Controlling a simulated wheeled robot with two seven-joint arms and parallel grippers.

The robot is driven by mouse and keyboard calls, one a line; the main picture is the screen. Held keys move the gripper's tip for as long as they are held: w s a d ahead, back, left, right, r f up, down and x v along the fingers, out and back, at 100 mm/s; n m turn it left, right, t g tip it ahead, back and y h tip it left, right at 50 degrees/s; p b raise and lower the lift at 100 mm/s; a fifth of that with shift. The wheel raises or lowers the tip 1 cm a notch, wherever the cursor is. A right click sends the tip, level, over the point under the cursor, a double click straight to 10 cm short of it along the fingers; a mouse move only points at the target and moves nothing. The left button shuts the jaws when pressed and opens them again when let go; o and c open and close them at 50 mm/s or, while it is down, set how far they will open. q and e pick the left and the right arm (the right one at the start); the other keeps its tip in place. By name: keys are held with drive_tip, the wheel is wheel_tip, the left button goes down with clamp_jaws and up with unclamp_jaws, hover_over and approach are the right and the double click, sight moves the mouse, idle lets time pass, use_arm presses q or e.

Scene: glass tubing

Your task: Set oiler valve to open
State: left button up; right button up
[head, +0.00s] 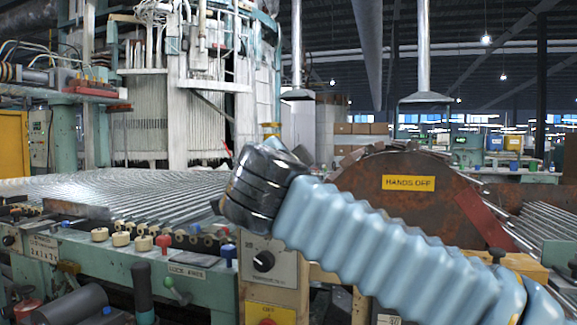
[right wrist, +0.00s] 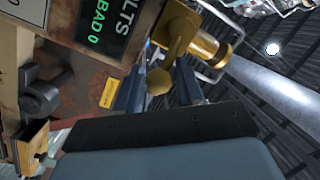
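The oiler valve appears to be the brass fitting (right wrist: 214,42) in the right wrist view. It has a cylindrical body, a flat arm and a round end (right wrist: 158,82). My right gripper (right wrist: 158,88) is open, its two blue-grey fingers apart. The round end shows between the fingers; I cannot tell whether they touch it. In the head view a small yellow-brass piece (head: 271,130) shows just above my right arm's black wrist, possibly the same fitting. My left gripper is not in view.
A dark box with a green-lettered display (right wrist: 98,28) is close left of the brass fitting. A rusty round housing (head: 400,170) carries a yellow "HANDS OFF" sign (head: 408,183). A green-edged bench (head: 180,275) with knobs and a dial panel (head: 268,262) stands in front.

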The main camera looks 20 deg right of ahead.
clamp_jaws()
drive_tip(key=shift+r, duration=0.1)
drive_tip(key=shift+a+r+n+g+p, duration=0.15)
drive_tip(key=shift+r+n+p, duration=0.2)
drive_tip(key=shift+n, duration=0.25)
drive_tip(key=shift+d+r+n+g+p, duration=0.1)
drive_tip(key=shift+r+n+g+p, duration=0.1)
drive_tip(key=shift+n+p, duration=0.3)
drive_tip(key=n, duration=0.1)
drive_tip(key=r+n, duration=0.1)
drive_tip(key=shift+w+a+n, duration=0.2)
drive_tip(key=shift+a+n, duration=0.1)
drive_tip(key=n, duration=0.1)
drive_tip(key=a+r+n+g, duration=0.1)
drive_tip(key=n, duration=0.1)
drive_tip(key=w+n, duration=0.1)
drive_tip(key=shift+a+r+n+g+h+p, duration=0.2)
drive_tip(key=shift+r+n+g+h+p, duration=0.1)
drive_tip(key=shift+n+p, duration=0.1)
drive_tip(key=shift+w+a+r+n+g+h, duration=0.2)
drive_tip(key=shift+a+n, duration=0.1)
drive_tip(key=shift+n, duration=0.45)
drive_tip(key=shift+w+a+r+n+g+h, duration=0.1)
drive_tip(key=shift+w+a+n+g, duration=0.2)
drive_tip(key=shift+n, duration=0.5)
drive_tip(key=shift+w+a+r+n+g+h, duration=0.15)
drive_tip(key=shift+a+n, duration=0.2)
drive_tip(key=shift+n, duration=0.4)
